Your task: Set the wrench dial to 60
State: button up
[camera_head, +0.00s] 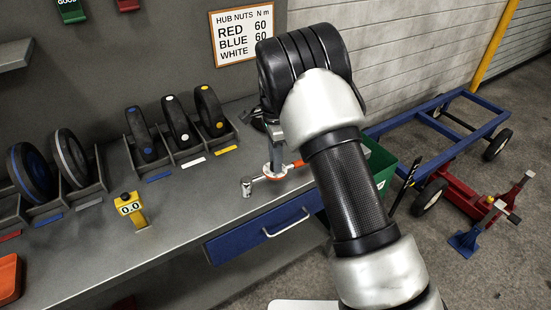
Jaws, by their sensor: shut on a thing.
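The torque wrench lies on the grey bench near its front edge, with a silver socket head (246,187) at its left end and a red-orange handle (298,163) at its right. Between them is a round white dial with a red rim (268,177). My gripper (275,164) points down from above and is shut on the dial. The fingers cover part of the dial, and its setting is too small to read.
A yellow gauge (131,208) reading 0.0 stands on the bench to the left. Wheels in racks (178,122) line the back of the bench. A blue drawer (262,229) is below the front edge. A blue cart (440,128) stands on the floor at right.

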dwell(0.3)
jog(key=o, duration=1.1)
jog(key=r, duration=1.1)
jog(key=w+r, duration=0.1)
jog(key=r, duration=0.5)
jog(key=shift+a+r+p, duration=0.15)
jog(key=shift+r+p, duration=0.1)
jog(key=shift+p, duration=0.15)
